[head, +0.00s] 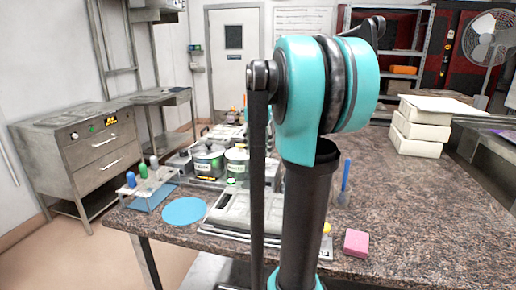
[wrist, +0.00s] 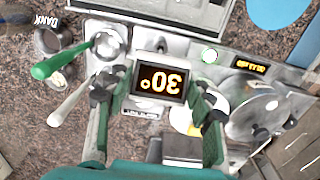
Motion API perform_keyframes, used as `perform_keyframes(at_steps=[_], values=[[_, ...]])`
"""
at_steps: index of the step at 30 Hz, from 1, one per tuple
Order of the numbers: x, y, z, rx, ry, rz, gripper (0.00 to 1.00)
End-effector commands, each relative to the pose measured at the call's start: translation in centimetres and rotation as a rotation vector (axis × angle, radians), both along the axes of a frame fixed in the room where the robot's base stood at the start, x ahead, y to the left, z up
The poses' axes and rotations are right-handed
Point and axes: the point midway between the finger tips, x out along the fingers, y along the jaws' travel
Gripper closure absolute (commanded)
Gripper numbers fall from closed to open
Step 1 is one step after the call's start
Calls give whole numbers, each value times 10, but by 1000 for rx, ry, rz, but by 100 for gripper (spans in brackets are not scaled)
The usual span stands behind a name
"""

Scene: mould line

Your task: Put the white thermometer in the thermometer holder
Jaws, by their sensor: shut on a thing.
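In the wrist view, my gripper (wrist: 160,92) is shut, with its two fingers on either side of a pale, boxy thermometer (wrist: 159,59). Its dark display faces the camera and shows orange digits "30°", upside down. The thermometer's lower part is hidden, and I cannot tell its height above the things below. In the head view, my own arm hides my gripper and the thermometer. I cannot clearly pick out the thermometer holder in either view.
In the wrist view, a green handle (wrist: 56,62) and a white handle (wrist: 70,104) lie left of my gripper. In the head view, a blue round mat (head: 184,211), a pink block (head: 356,243) and white stacked boxes (head: 421,132) are on the granite table (head: 420,225). Its right front is clear.

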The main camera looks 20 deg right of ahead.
Motion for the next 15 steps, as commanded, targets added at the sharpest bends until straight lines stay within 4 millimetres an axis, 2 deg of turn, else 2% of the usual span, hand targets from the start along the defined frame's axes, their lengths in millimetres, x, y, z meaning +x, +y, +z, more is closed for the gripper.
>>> perform_keyframes(at_steps=[15], values=[[0, 0, -19, 0, 0, 0, 77]])
